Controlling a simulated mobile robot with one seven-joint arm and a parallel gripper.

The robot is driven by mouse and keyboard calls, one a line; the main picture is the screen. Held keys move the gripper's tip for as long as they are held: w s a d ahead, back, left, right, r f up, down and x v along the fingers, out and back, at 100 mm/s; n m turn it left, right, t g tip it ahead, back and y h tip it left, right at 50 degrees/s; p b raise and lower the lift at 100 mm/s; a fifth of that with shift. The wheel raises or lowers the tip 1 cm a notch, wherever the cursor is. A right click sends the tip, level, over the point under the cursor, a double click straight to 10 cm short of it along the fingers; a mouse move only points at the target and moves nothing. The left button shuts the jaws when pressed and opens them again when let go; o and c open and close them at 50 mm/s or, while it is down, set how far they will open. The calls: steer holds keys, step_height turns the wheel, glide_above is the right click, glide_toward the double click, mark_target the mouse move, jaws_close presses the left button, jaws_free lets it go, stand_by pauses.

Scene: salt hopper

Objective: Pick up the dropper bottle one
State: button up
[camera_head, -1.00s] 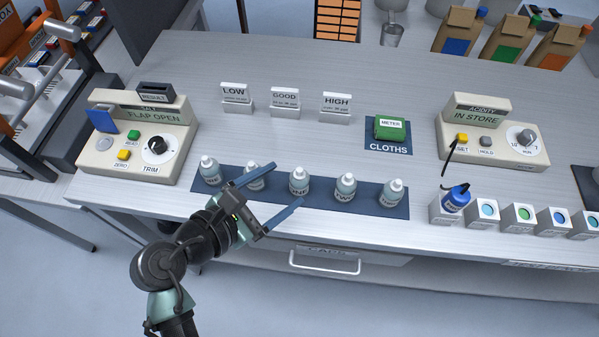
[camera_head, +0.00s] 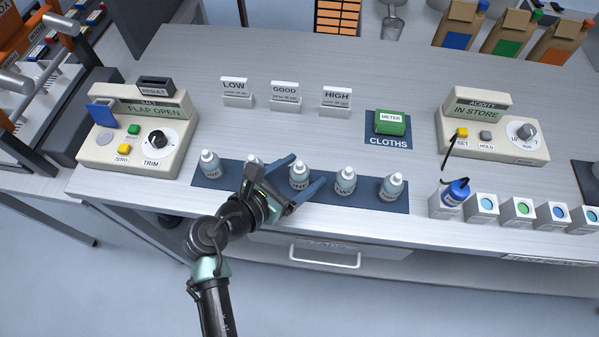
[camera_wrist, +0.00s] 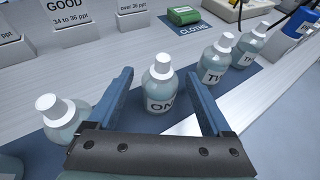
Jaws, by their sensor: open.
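The dropper bottle one (camera_head: 299,176), pale with a white cap, stands upright in the middle of a row on a dark blue mat (camera_head: 370,203). In the wrist view the bottle (camera_wrist: 159,84) shows a label reading "ON", partly cut off by my gripper. My gripper (camera_head: 304,174) is open, with its two blue fingers on either side of this bottle. In the wrist view a gap shows between the bottle and each finger (camera_wrist: 160,95). Whether the fingers reach around its body or stop short is hard to tell.
Other dropper bottles stand close by on the mat: one (camera_head: 254,168) partly hidden behind my gripper, one (camera_head: 210,164) at the left end, and two (camera_head: 345,180) (camera_head: 391,187) to the right. The LOW, GOOD and HIGH signs (camera_head: 286,95) stand behind, with clear table between.

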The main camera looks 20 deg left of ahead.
steer(key=shift+x, duration=1.45)
jaws_close()
